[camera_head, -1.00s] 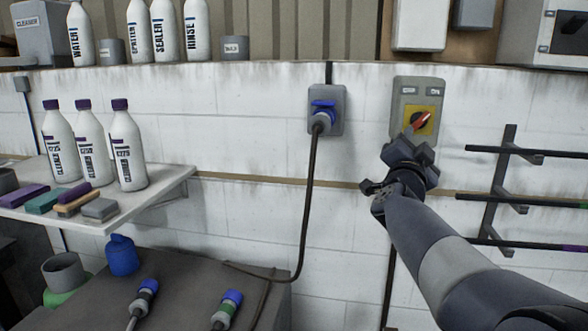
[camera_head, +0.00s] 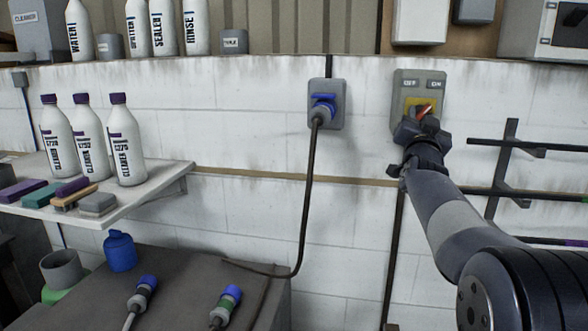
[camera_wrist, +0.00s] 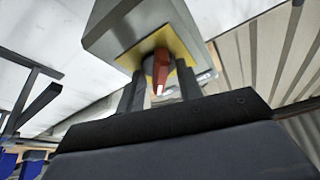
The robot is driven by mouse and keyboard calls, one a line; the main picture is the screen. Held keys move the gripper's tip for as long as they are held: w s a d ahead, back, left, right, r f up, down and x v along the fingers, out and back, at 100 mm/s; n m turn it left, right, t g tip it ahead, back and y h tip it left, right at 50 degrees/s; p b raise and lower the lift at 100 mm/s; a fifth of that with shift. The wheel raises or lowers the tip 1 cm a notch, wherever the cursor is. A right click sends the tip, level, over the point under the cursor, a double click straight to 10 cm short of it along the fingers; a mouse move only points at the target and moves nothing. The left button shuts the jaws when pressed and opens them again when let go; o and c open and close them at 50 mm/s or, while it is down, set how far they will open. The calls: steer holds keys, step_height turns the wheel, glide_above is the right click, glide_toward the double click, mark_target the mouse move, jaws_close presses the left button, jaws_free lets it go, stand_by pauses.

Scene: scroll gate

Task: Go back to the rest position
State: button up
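The grey switch box (camera_head: 420,84) on the white wall has a yellow plate and a red rotary handle (camera_head: 425,111). Its labels read OFF and ON, and the handle slants toward the ON side. My gripper (camera_head: 421,124) is right in front of the box and covers its lower part. In the wrist view the two dark fingers of my gripper (camera_wrist: 160,88) stand apart, one on each side of the red handle (camera_wrist: 160,68). Gaps show between the handle and both fingers. My gripper holds nothing that I can see.
A blue plug (camera_head: 322,110) with a hanging cable sits in a wall socket left of the switch. A dark rack (camera_head: 507,160) with bars stands close on the right. A shelf (camera_head: 150,195) with bottles is at the left.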

steer(key=shift+d+n+t+y, duration=0.1)
steer(key=shift+n+t+y, duration=0.3)
steer(key=shift+n, duration=0.8)
steer(key=shift+n+y+p, duration=0.4)
steer(key=shift+n+y, duration=0.5)
steer(key=shift+n, duration=0.3)
steer(key=shift+f, duration=0.1)
